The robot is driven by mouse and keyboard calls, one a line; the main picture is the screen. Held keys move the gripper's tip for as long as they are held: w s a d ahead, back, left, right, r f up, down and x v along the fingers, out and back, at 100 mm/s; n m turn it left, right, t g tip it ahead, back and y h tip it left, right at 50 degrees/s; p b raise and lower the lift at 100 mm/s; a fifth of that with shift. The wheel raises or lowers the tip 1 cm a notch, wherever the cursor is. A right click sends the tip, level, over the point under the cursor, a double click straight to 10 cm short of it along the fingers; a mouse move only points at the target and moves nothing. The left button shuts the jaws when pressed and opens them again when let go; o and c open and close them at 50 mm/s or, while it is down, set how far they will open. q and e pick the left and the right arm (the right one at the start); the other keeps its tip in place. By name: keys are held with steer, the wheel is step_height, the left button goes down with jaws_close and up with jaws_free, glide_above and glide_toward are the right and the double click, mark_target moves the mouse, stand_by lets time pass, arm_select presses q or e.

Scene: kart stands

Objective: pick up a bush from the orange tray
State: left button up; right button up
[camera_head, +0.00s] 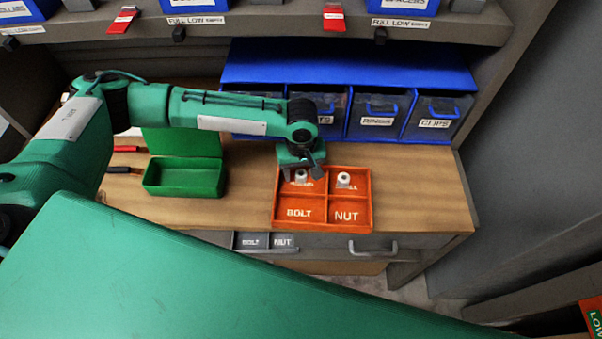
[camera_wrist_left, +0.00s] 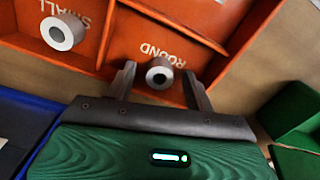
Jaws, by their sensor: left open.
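The orange tray (camera_head: 325,196) lies on the wooden bench and has compartments. A pale bush (camera_head: 300,176) is in its back-left compartment, marked ROUND in the left wrist view. A second bush (camera_head: 343,180) is in the back-right compartment, marked SMALL. My left gripper (camera_head: 301,171) is over the back-left compartment, pointing down. In the left wrist view its open fingers stand either side of the ROUND bush (camera_wrist_left: 160,74), with gaps visible at both sides. The SMALL bush also shows there (camera_wrist_left: 62,32), outside the fingers. The front BOLT and NUT compartments look empty. My right gripper is out of view.
A green open box (camera_head: 183,178) stands left of the tray. Blue bins (camera_head: 377,115) stand behind it, under a shelf (camera_head: 290,27). Red and black-handled tools (camera_head: 125,169) lie at left. Bare bench is right of the tray, and a drawer (camera_head: 330,246) is below.

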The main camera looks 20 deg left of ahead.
arm_select(q)
steer(key=c, duration=1)
steer(key=shift+c, duration=0.2)
steer(key=shift+r, duration=0.15)
